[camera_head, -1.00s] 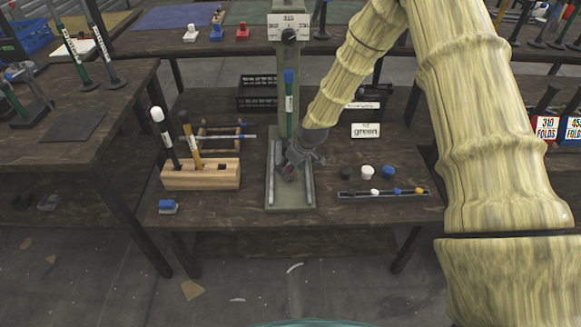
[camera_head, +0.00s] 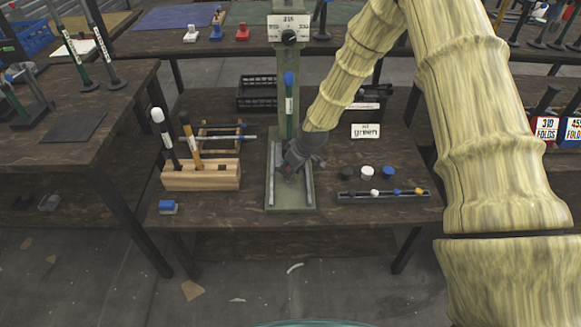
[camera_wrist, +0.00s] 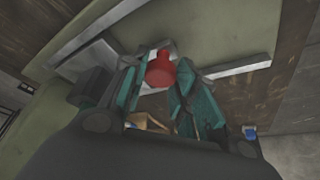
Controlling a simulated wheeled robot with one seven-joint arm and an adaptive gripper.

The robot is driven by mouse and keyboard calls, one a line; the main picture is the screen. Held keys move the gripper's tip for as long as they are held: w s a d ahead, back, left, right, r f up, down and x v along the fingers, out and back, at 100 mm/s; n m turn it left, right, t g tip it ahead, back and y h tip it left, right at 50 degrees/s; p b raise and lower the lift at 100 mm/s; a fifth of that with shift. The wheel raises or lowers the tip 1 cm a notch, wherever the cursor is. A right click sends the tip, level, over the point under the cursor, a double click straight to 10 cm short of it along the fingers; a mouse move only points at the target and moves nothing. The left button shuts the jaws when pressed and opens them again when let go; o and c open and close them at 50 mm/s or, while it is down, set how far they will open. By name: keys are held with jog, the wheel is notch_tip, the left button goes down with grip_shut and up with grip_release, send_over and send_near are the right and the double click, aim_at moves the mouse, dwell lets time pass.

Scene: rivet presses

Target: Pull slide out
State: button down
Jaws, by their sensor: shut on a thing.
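The press (camera_head: 291,90) stands mid-table, with a pale green column and a base carrying two parallel light rails (camera_head: 309,188). The rails also show in the wrist view (camera_wrist: 236,66). My gripper (camera_head: 289,168) is low between the rails, near the foot of the column. In the wrist view its teal-padded fingers (camera_wrist: 160,85) are shut on a red knob (camera_wrist: 160,68). The slide itself is mostly hidden by my gripper, and I cannot tell how far out it sits. A blue-topped green handle (camera_head: 290,105) stands upright against the column.
A wooden block (camera_head: 200,176) with upright tools stands left of the base. Right are black, white and blue caps (camera_head: 367,172), a narrow tray (camera_head: 383,195) and a small sign (camera_head: 366,130). A blue-topped piece (camera_head: 168,206) lies front left. The table front before the base is clear.

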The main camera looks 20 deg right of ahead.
jog(key=s+a+p, duration=0.1)
jog(key=s, duration=0.3)
jog(key=s+a+p, duration=0.1)
jog(key=s, duration=0.3)
jog(key=s+a+p, duration=0.1)
jog(key=s, duration=0.4)
jog(key=shift+a+r, duration=0.1)
jog(key=shift+a, duration=0.25)
jog(key=shift+s+a+p, duration=0.15)
jog(key=shift+s+p, duration=0.05)
jog(key=shift+s, duration=0.3)
jog(key=shift+s+a+p, duration=0.15)
jog(key=shift+s, duration=0.45)
jog(key=c, duration=1.1)
grip_release()
jog(key=shift+v, duration=5.9)
